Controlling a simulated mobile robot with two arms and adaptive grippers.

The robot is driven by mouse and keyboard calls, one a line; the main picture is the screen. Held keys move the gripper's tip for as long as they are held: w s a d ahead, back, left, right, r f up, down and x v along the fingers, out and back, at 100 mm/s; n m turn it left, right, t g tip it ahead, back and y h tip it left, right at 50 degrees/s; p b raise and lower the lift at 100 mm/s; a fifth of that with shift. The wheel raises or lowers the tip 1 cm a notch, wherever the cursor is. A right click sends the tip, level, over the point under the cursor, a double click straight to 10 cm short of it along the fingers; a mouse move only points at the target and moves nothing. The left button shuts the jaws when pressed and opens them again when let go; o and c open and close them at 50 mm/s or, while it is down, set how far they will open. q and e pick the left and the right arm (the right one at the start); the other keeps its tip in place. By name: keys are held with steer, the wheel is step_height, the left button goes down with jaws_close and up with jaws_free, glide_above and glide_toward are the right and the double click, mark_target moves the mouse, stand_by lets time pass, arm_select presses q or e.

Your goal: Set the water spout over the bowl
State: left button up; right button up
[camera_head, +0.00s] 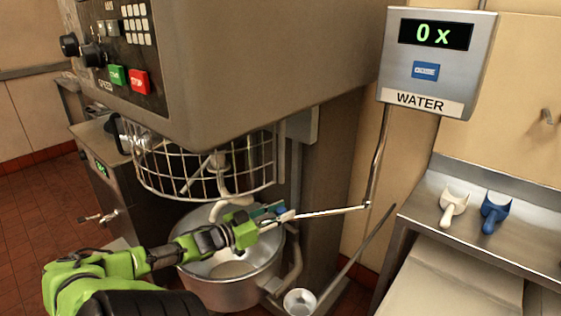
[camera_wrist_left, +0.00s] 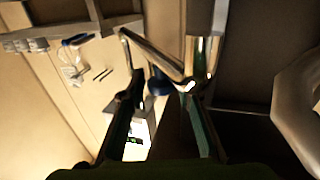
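The water spout (camera_head: 335,211) is a thin metal pipe. It comes down from the grey WATER box (camera_head: 428,62) and runs left to the mixer's right side. The steel bowl (camera_head: 232,288) sits under the mixer's wire guard. My left gripper (camera_head: 284,212) is at the spout's left end, near the bowl's upper right rim. In the left wrist view the bent spout (camera_wrist_left: 158,57) passes between or just beyond the fingers, which stand apart. I cannot tell whether they touch it, or whether its end is over the bowl. My right gripper is not in view.
The wire guard (camera_head: 165,172) and grey mixer housing (camera_head: 270,50) hang above the bowl. A long dark rod (camera_head: 362,250) and small round metal cup (camera_head: 300,301) are at its right. White (camera_head: 453,205) and blue (camera_head: 494,212) scoops lie on the right steel counter (camera_head: 530,236).

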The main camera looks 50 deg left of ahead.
arm_select(q)
steer(key=shift+w, duration=0.2)
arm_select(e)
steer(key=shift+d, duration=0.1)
arm_select(q)
steer(key=shift+s, duration=0.3)
steer(key=s, duration=1.1)
steer(key=shift+s+a, duration=0.15)
steer(key=shift+s, duration=0.1)
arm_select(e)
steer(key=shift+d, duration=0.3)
